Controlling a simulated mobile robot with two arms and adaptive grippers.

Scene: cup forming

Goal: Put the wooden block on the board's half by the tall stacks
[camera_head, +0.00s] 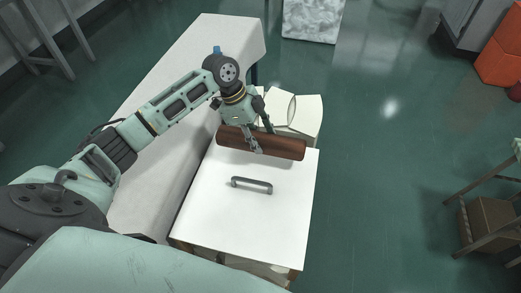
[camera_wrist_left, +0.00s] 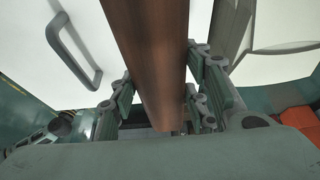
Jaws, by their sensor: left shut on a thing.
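The wooden block (camera_head: 286,148) is a long, dark reddish-brown bar. It lies crosswise at the far end of the white board (camera_head: 243,221), which has a grey handle (camera_head: 252,185). My left gripper (camera_head: 256,147) is shut on the block near its middle. In the left wrist view the block (camera_wrist_left: 150,45) runs between the two fingers, with the handle (camera_wrist_left: 75,45) to its left. I cannot tell whether the block touches the board or hangs just above it. White curved stacks (camera_head: 306,113) stand just beyond the block. My right gripper is not in view.
A long pale bench (camera_head: 205,50) runs along the left side under my left arm. The near part of the board is bare apart from its handle. Open green floor (camera_head: 390,150) lies to the right, with a table holding a brown box (camera_head: 490,222) at the far right.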

